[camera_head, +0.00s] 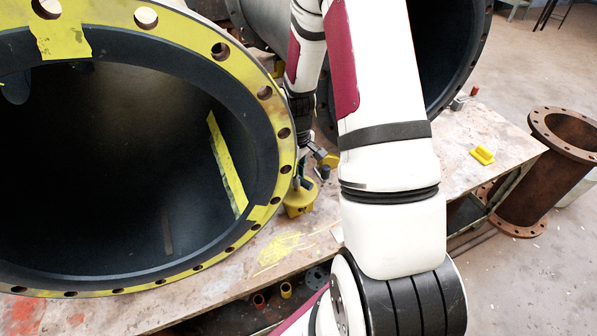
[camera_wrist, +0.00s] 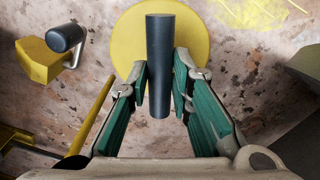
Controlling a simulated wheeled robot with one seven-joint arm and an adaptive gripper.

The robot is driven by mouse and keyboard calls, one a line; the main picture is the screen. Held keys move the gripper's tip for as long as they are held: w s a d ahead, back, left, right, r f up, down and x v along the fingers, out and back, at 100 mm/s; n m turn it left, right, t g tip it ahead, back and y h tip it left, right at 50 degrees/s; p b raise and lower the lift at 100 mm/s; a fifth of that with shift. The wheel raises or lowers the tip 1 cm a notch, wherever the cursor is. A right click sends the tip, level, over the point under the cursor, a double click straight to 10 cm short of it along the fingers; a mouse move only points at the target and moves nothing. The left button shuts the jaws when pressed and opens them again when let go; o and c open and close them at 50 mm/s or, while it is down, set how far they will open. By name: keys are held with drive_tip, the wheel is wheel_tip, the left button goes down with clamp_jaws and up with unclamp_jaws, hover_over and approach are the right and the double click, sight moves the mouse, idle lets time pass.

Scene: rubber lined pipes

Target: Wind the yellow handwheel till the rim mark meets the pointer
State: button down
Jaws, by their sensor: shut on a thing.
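The yellow handwheel (camera_head: 299,203) stands on the bench beside the big yellow-flanged pipe in the head view. In the wrist view its round yellow face (camera_wrist: 205,28) lies behind a dark upright handle (camera_wrist: 161,65). My gripper (camera_wrist: 160,85) is shut on this handle, with a green-padded finger on each side of it. In the head view my gripper (camera_head: 304,172) is small and partly lost among dark parts above the wheel. I cannot make out the rim mark or the pointer in either view.
A yellow block with a dark-ended crank (camera_wrist: 45,60) and a yellow bar (camera_wrist: 92,115) are left of my gripper. The large lined pipe (camera_head: 277,130) stands close on the left. A yellow piece (camera_head: 483,155) lies on the right bench, near a rusty flanged pipe (camera_head: 545,180).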

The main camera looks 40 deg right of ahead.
drive_tip(key=n+p, duration=0.3)
drive_tip(key=n, duration=0.3)
drive_tip(key=shift+r+n, duration=0.1)
drive_tip(key=shift+n, duration=0.2)
drive_tip(key=n+p, duration=0.3)
drive_tip(key=n, duration=0.3)
idle(0.4)
drive_tip(key=c, duration=1.4)
unclamp_jaws()
drive_tip(key=shift+c, duration=0.2)
wheel_tip(320, 180, up, 12)
